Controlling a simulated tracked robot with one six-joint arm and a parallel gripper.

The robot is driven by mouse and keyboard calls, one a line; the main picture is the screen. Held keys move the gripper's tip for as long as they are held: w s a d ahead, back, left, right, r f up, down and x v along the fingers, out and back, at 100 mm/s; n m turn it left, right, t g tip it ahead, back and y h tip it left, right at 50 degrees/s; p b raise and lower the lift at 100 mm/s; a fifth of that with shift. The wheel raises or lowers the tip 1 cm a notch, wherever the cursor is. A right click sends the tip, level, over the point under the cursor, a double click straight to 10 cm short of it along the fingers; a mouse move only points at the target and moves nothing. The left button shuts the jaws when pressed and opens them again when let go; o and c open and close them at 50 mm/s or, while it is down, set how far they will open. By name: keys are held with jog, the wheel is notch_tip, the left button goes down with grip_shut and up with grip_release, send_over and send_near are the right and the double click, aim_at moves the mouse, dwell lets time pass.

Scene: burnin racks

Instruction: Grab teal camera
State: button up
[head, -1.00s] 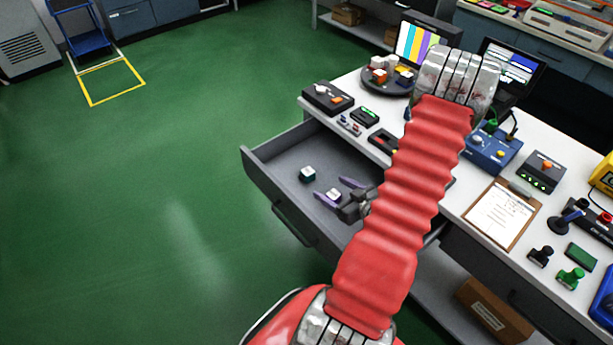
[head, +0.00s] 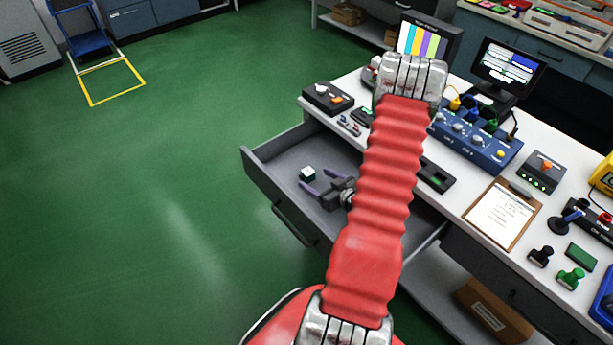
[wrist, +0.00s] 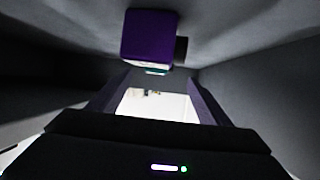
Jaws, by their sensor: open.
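The teal camera (head: 307,174), a small cube with a white top, lies on the floor of the open drawer (head: 262,160) in the head view. My gripper (head: 318,180) is open in the drawer, its two purple fingers pointing toward the teal camera with a short gap between. In the wrist view, which appears upside down, a thin teal strip of the camera (wrist: 155,71) shows just past a nearer purple cube (wrist: 150,38) that hides most of it. The wrist-view fingers (wrist: 157,84) are apart with nothing held. The purple cube cannot be made out in the head view.
Grey drawer walls stand on both sides of my gripper. The white bench (head: 462,198) above holds a blue device (head: 474,140), a clipboard (head: 497,213), a monitor (head: 508,64) and small boxes. The green floor (head: 170,190) to the left is clear.

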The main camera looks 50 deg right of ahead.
aim_at(307, 174)
jog(key=shift+x, duration=2.6)
jog(key=shift+w+a+r, duration=0.1)
jog(key=shift+r, duration=0.05)
jog(key=shift+c, duration=0.3)
jog(key=c, duration=1.1)
jog(key=shift+r, duration=5)
